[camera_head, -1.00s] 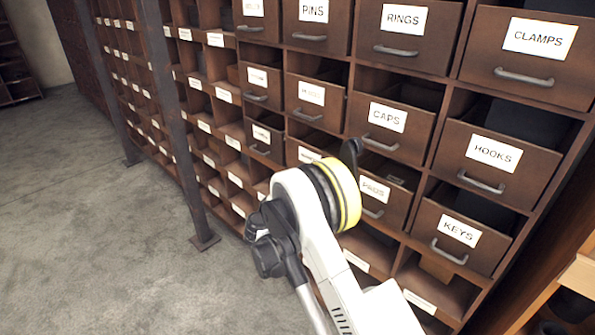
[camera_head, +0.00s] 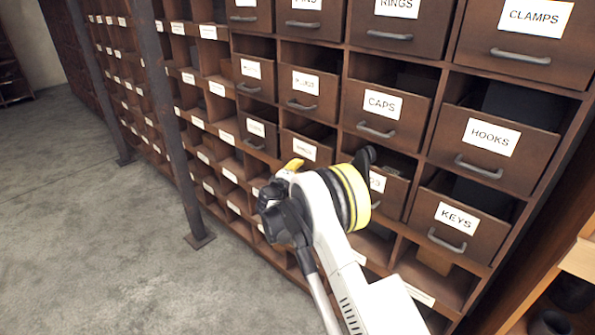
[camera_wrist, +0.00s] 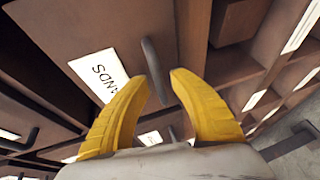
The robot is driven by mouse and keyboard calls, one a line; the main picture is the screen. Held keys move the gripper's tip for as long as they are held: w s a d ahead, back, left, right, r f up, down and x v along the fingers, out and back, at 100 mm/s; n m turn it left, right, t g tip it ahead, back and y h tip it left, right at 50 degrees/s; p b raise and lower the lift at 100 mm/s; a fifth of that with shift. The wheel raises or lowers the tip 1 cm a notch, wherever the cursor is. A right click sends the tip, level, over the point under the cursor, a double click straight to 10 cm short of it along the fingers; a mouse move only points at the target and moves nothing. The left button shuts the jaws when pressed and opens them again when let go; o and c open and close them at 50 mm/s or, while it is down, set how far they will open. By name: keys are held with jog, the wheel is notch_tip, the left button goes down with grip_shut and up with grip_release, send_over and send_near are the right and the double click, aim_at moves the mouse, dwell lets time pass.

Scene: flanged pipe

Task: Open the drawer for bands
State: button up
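The bands drawer is a brown wooden front with a white label (camera_wrist: 98,75) ending in "NDS" in the wrist view; its first letters are cut off or hidden. Its dark bar handle (camera_wrist: 155,68) stands just ahead of my gripper (camera_wrist: 158,82). The two yellow fingers are apart, with the handle's lower end seen between their tips; I cannot tell whether they touch it. In the head view a partly readable label (camera_head: 304,147), likely the same drawer, is above my arm, which hides its lower part. A yellow finger (camera_head: 291,167) shows beside it.
Other labelled drawers surround it: PINS above, CAPS (camera_head: 381,119) to the right, HOOKS (camera_head: 486,152) and KEYS (camera_head: 447,230) farther right. A metal post (camera_head: 172,130) stands left of my arm. The grey floor (camera_head: 75,230) at left is clear.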

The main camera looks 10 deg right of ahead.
grip_shut()
jog(key=shift+a, duration=0.1)
jog(key=s+a, duration=1.2)
jog(key=a, duration=0.4)
jog(key=shift+o, duration=1.5)
grip_release()
jog(key=v, duration=1.2)
jog(key=shift+w+a+r, duration=0.1)
jog(key=shift+r, duration=0.05)
